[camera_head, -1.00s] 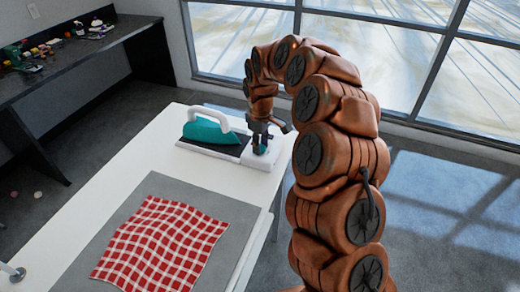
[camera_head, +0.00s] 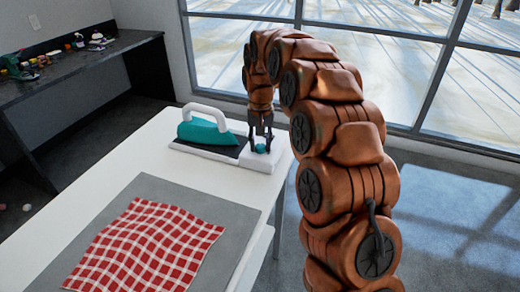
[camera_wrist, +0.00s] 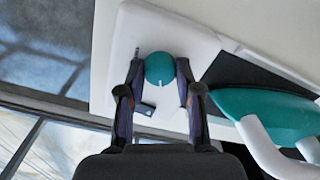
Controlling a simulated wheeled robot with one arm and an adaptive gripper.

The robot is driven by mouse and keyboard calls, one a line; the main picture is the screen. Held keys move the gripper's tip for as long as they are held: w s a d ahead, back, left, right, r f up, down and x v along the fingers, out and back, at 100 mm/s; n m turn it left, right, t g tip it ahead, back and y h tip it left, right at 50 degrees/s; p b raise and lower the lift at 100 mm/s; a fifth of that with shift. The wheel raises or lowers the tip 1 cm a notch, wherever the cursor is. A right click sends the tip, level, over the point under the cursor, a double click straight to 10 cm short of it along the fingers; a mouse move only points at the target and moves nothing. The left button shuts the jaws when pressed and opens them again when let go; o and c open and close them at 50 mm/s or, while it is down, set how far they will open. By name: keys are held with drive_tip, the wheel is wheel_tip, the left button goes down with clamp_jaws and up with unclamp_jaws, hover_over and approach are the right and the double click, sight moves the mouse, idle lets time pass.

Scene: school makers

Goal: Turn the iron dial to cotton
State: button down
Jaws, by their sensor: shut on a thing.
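The iron (camera_head: 207,128), teal with a white handle, rests on its dark pad on a white base (camera_head: 205,153) at the far end of the white table. The teal round dial (camera_wrist: 159,68) is on the right part of that base, with a small light pointer mark on its face. My gripper (camera_head: 260,145) points down over the dial. In the wrist view my gripper (camera_wrist: 158,76) has one finger on each side of the dial and is shut on it. Any markings for cotton are too small to read.
A red-and-white checked cloth (camera_head: 148,248) lies on a grey mat (camera_head: 235,203) on the white table (camera_head: 60,232). A dark workbench (camera_head: 90,60) with small items stands at the back left. Large windows (camera_head: 390,60) are behind.

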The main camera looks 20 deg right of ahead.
drive_tip(key=m+b, duration=0.2)
drive_tip(key=m, duration=0.3)
drive_tip(key=shift+f+m, duration=0.1)
drive_tip(key=shift+m, duration=0.2)
drive_tip(key=m+b, duration=0.1)
drive_tip(key=m, duration=1)
drive_tip(key=shift+m+p, duration=0.4)
drive_tip(key=m+p, duration=0.1)
drive_tip(key=m, duration=0.4)
drive_tip(key=c, duration=0.8)
unclamp_jaws()
drive_tip(key=shift+o, duration=0.2)
